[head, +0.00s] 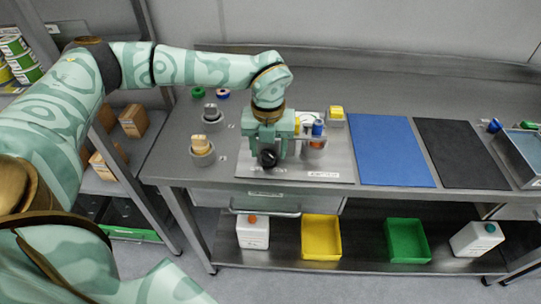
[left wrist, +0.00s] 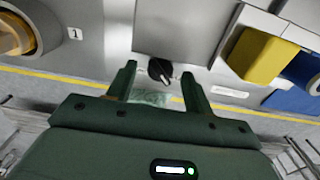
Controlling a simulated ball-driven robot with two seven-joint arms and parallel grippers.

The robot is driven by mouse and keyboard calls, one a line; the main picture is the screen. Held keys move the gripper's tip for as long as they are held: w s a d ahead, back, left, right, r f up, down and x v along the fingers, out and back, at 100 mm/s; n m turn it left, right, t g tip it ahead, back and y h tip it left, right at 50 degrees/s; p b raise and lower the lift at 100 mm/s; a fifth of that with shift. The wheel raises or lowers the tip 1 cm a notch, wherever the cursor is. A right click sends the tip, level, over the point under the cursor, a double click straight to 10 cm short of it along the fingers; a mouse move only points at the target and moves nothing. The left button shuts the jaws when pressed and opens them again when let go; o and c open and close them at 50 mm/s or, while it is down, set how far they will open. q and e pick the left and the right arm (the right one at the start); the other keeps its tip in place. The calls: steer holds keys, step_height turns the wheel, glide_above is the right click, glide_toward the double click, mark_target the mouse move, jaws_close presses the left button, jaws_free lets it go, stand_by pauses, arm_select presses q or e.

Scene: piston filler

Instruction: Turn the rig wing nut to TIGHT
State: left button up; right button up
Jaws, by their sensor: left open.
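The rig (head: 300,168) stands on the grey bench on a metal base plate. A black wing-shaped knob, which looks like the wing nut (head: 268,157), is at its front. In the left wrist view the wing nut (left wrist: 160,70) lies between the fingertips, its light-tipped pointer slanting toward the lower right. My left gripper (head: 274,142) is over the rig, pointing down. In the left wrist view its two fingers (left wrist: 158,72) are apart on either side of the nut, with gaps visible. Contact cannot be told. The TIGHT mark is not readable. My right gripper is out of view.
Right of the rig are a yellow block (head: 336,113), a blue mat (head: 390,150) and a black mat (head: 461,153). Grey holders (head: 202,152) stand to the left. A yellow bin (head: 321,238) and a green bin (head: 407,240) are on the lower shelf.

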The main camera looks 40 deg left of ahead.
arm_select(q)
steer(key=shift+f, duration=0.95)
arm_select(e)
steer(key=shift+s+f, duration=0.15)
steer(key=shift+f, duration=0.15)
arm_select(q)
steer(key=c, duration=1)
steer(key=shift+r+m+p, duration=0.3)
steer(key=shift+m+p, duration=0.9)
steer(key=shift+p, duration=0.25)
steer(key=shift+m+p, duration=1)
steer(key=shift+p, duration=0.05)
steer(key=shift+f+m+p, duration=0.2)
steer(key=shift+m+p, duration=0.5)
steer(key=shift+m, duration=0.1)
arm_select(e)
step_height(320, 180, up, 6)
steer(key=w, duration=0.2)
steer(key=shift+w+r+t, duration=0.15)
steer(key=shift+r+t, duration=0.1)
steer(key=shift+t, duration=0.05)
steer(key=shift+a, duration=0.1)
